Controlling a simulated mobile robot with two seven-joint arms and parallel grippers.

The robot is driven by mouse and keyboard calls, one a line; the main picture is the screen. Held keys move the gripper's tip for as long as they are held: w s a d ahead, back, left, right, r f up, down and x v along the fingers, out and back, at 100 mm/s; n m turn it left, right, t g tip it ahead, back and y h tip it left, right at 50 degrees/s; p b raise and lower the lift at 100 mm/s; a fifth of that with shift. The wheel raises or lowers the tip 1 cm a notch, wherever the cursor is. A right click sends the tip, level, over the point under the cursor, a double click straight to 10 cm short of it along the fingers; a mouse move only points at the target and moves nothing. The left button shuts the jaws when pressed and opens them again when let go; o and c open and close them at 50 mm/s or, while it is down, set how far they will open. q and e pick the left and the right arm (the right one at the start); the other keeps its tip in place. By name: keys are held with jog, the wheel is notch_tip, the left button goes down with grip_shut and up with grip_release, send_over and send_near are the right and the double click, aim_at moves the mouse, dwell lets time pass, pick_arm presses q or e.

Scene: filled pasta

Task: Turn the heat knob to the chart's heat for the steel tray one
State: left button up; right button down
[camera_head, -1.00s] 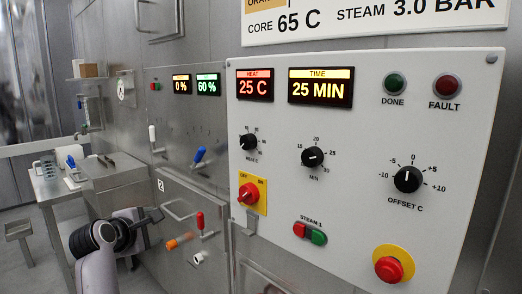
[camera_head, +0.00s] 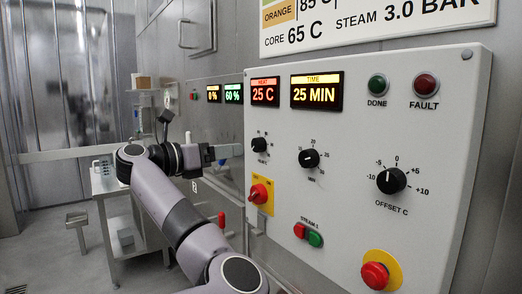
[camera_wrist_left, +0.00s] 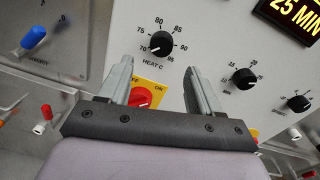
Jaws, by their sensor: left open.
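The heat knob (camera_head: 259,145) is a small black dial with a white mark on the white control panel (camera_head: 432,130). It also shows in the left wrist view (camera_wrist_left: 161,44), labelled HEAT C, with a scale from 70 to 95; its mark points near 70. The red heat display (camera_head: 263,93) reads 25 C. My left gripper (camera_head: 228,151) is just left of the knob; in the wrist view its two fingers (camera_wrist_left: 158,78) are apart and empty, with the knob beyond their tips. The chart (camera_head: 375,22) is cut off at the top; an ORANGE row with 85 shows partly.
Right of the heat knob are a time dial (camera_head: 309,158) and an offset dial (camera_head: 391,181). Below sit a red switch on a yellow plate (camera_head: 261,194), steam buttons (camera_head: 308,234) and a red stop button (camera_head: 376,275). A steel table (camera_head: 117,185) stands at left.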

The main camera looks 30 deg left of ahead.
aim_at(255, 145)
pick_arm(q)
jog(key=shift+p+x, duration=0.5)
jog(key=shift+x, duration=3.05)
jog(key=shift+d+r, duration=0.1)
jog(key=c, duration=1)
